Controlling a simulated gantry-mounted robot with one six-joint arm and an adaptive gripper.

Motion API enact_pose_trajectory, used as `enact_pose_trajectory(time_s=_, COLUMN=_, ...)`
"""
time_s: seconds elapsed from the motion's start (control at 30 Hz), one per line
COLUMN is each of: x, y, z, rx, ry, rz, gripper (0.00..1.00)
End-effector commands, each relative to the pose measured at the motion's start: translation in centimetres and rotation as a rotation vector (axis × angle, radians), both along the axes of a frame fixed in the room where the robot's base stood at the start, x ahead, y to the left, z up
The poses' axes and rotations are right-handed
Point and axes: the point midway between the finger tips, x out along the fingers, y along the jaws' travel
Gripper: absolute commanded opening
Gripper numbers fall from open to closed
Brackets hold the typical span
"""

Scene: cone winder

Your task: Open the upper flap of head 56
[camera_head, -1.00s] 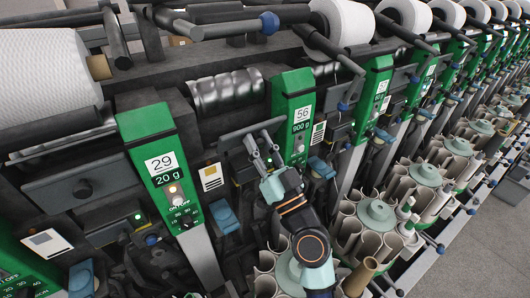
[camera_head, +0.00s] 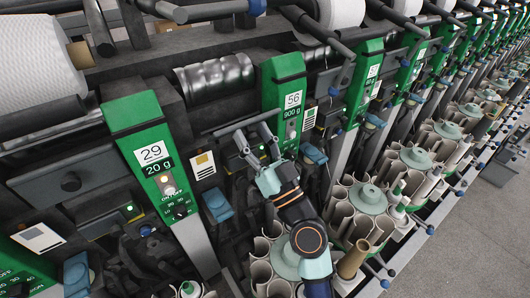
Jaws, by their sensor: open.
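Head 56 has a green panel (camera_head: 284,95) labelled "56" and "900 g". To its left is a grey flap-like plate (camera_head: 228,127), partly covered by my gripper. My gripper (camera_head: 254,136) is open, with its two grey fingers pointing up at the front of this plate, near its lower edge. I cannot tell whether the fingers touch it. No object shows between the fingers. The pale green gripper body hides part of the mechanism below.
Head 29's green panel (camera_head: 150,155) and its grey plate (camera_head: 68,180) with a blue knob are at the left. A blue-tipped lever (camera_head: 215,10) juts out above. Pale tubes (camera_head: 362,210) stand below right. Grey floor (camera_head: 450,235) is clear at the lower right.

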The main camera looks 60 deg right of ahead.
Motion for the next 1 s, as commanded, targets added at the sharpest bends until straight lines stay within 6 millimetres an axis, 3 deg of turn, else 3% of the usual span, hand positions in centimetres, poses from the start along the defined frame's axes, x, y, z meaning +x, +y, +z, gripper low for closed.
enact_pose_trajectory(time_s=0.2, x=-4.5, y=1.6, z=-3.0, rx=0.003, ry=0.003, rz=-0.003, gripper=0.54)
enact_pose_trajectory(time_s=0.4, x=-7.5, y=2.8, z=-4.9, rx=0.002, ry=0.002, rz=-0.002, gripper=0.54)
enact_pose_trajectory(time_s=0.57, x=-8.3, y=3.2, z=-5.3, rx=0.001, ry=0.000, rz=-0.002, gripper=0.54)
enact_pose_trajectory(time_s=1.0, x=-8.3, y=3.2, z=-5.3, rx=0.000, ry=0.000, rz=-0.001, gripper=0.54)
